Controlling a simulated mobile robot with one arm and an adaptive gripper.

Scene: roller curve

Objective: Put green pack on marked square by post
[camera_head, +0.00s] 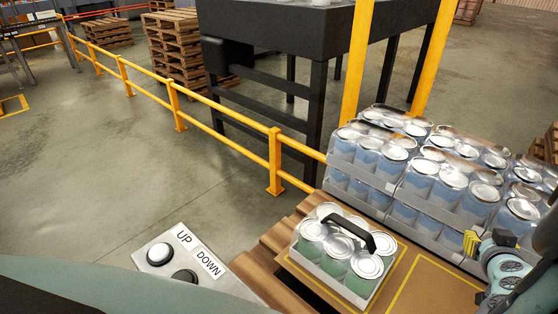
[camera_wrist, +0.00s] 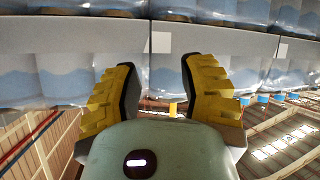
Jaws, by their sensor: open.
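The green pack (camera_head: 338,258) is a clear-wrapped block of several green cans with silver lids and a black carry handle. It stands upright on a brown sheet (camera_head: 415,297) on the pallet. Yellow lines (camera_head: 392,272) show beside its right side; its base hides part of the marking. A rail post (camera_head: 275,162) stands behind it to the left. My gripper (camera_head: 473,241), with yellow fingers, is to the right of the pack, apart from it. In the wrist view my gripper (camera_wrist: 158,88) is open and empty, facing wrapped blue packs (camera_wrist: 63,75).
Stacked blue packs (camera_head: 445,170) fill the pallet's back. Another yellow outline (camera_head: 455,276) is on the sheet at right, partly out of view. A yellow railing (camera_head: 225,137) and tall yellow posts (camera_head: 357,60) stand behind. An UP/DOWN button box (camera_head: 178,262) is at front left.

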